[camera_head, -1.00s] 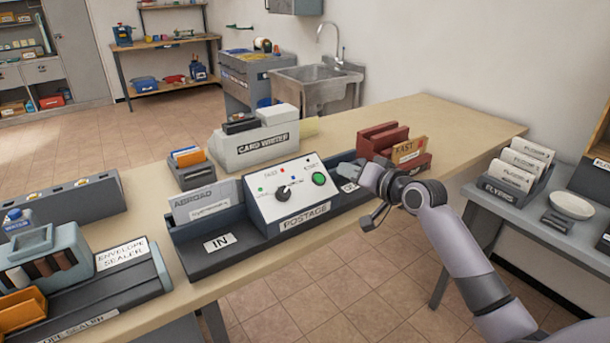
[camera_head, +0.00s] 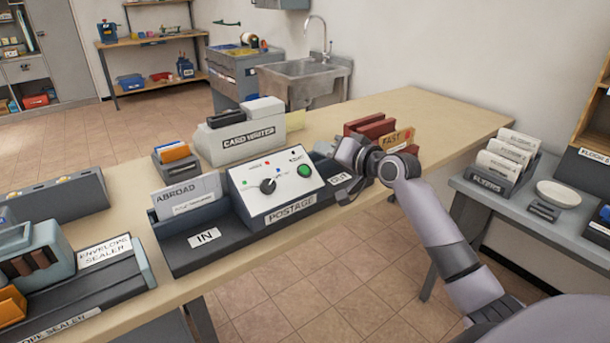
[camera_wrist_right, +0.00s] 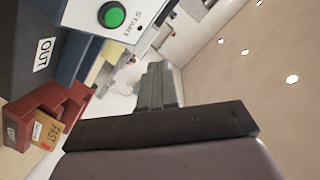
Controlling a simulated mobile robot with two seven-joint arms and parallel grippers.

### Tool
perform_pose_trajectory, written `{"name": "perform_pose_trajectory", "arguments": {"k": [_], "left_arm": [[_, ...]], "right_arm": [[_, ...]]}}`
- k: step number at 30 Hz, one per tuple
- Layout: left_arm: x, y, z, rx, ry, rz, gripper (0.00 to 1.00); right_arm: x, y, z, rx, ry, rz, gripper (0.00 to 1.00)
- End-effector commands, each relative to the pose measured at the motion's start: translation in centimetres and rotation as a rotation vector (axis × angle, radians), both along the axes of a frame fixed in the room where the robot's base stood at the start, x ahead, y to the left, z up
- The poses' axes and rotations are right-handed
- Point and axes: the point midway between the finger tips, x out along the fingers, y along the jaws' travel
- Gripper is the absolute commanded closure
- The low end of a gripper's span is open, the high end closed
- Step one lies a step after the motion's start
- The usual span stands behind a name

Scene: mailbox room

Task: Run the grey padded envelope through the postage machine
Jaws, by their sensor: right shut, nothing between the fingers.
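The postage machine (camera_head: 290,197) stands on the long table, with a dark knob and a green START button (camera_head: 304,171). It also shows in the right wrist view (camera_wrist_right: 95,40). A grey flat piece marked ABROAD (camera_head: 172,193), with a white label, stands at the back of its IN tray (camera_head: 175,256); it looks like the padded envelope, but I cannot be sure. My right gripper (camera_head: 347,152) is shut and empty above the OUT end, in front of the red rack. In the right wrist view its fingers (camera_wrist_right: 158,85) are together. My left gripper is out of view.
A red rack (camera_head: 367,126) with a FAST card stands behind the OUT end. The card writer (camera_head: 235,145) is behind the machine and the envelope sealer (camera_head: 110,275) to its left. A grey side table (camera_head: 500,200) stands right. The table's far right is clear.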

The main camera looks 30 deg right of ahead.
Motion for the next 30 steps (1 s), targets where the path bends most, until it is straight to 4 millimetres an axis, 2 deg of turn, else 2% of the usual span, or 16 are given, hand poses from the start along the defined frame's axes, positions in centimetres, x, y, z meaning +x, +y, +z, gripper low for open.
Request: {"name": "perform_pose_trajectory", "arguments": {"k": [1,11,18,30], "left_arm": [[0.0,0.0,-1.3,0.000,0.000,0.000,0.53],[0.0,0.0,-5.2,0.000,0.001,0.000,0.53],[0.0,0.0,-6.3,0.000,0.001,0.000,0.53],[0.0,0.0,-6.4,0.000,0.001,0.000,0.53]], "right_arm": [[0.4,0.1,-1.1,0.000,-0.001,0.000,1.00],[2.5,0.2,-4.1,0.000,-0.001,0.000,1.00],[3.6,0.3,-5.5,0.000,-0.001,0.001,1.00],[3.9,0.4,-5.7,0.000,-0.001,0.001,1.00]]}}
